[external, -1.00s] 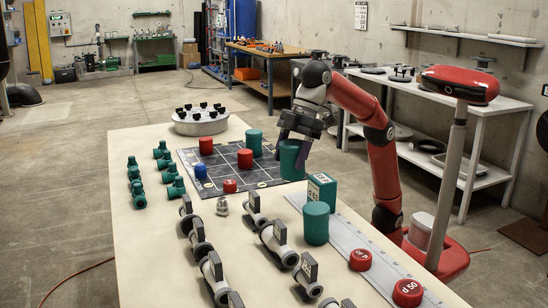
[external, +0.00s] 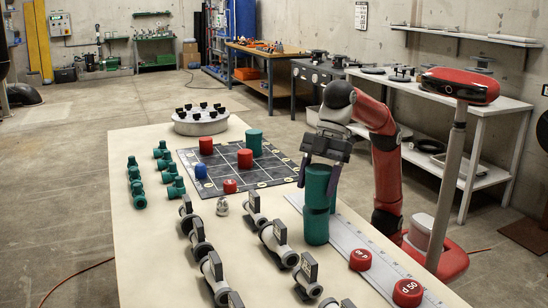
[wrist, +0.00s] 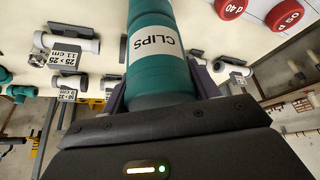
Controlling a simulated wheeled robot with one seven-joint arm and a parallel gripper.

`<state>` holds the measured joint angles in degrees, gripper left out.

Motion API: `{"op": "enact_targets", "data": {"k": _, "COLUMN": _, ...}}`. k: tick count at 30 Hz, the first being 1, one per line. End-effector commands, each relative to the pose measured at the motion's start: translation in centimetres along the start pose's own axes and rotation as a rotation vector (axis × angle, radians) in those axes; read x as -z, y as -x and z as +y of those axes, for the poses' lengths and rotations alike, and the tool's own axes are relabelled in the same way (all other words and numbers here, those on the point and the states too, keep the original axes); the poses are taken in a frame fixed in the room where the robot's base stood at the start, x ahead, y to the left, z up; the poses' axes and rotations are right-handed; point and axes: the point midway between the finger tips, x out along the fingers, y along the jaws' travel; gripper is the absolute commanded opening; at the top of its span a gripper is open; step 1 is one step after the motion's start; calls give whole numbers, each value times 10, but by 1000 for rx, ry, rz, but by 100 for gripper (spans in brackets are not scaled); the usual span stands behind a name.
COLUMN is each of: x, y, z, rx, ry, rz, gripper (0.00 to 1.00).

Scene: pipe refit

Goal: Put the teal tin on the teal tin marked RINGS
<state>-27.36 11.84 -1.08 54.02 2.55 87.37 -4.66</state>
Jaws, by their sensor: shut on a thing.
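My gripper (external: 322,167) is shut on a teal tin (external: 317,186) and holds it upright over a second teal tin (external: 316,228) on the table. In the wrist view the tin in my jaws (wrist: 159,82) carries a white label reading CLIPS. More teal, apparently the lower tin (wrist: 150,7), shows beyond it at the top edge. The two tins look nearly in line, the upper one a touch to the right. I cannot tell whether they touch or a small gap is left. No RINGS label can be read in these views.
A third teal tin (external: 254,143) stands on the dark gridded mat (external: 222,181) with red and blue tins. A pale ruled strip (external: 345,240) with red caps (external: 360,259) runs along the right. Grey pipe fittings (external: 278,243) stand left of the stack.

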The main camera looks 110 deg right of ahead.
Motion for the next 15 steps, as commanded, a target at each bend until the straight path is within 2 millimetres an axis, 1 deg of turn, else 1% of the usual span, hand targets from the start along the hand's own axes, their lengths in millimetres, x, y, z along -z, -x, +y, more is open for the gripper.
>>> {"op": "enact_targets", "data": {"k": 5, "x": 0, "y": 1, "z": 0, "rx": 0, "ry": 0, "rz": 1, "gripper": 31}}
{"op": "enact_targets", "data": {"k": 15, "x": -4, "y": -9, "z": 0, "rx": 0, "ry": 0, "rz": 0, "gripper": 31}}
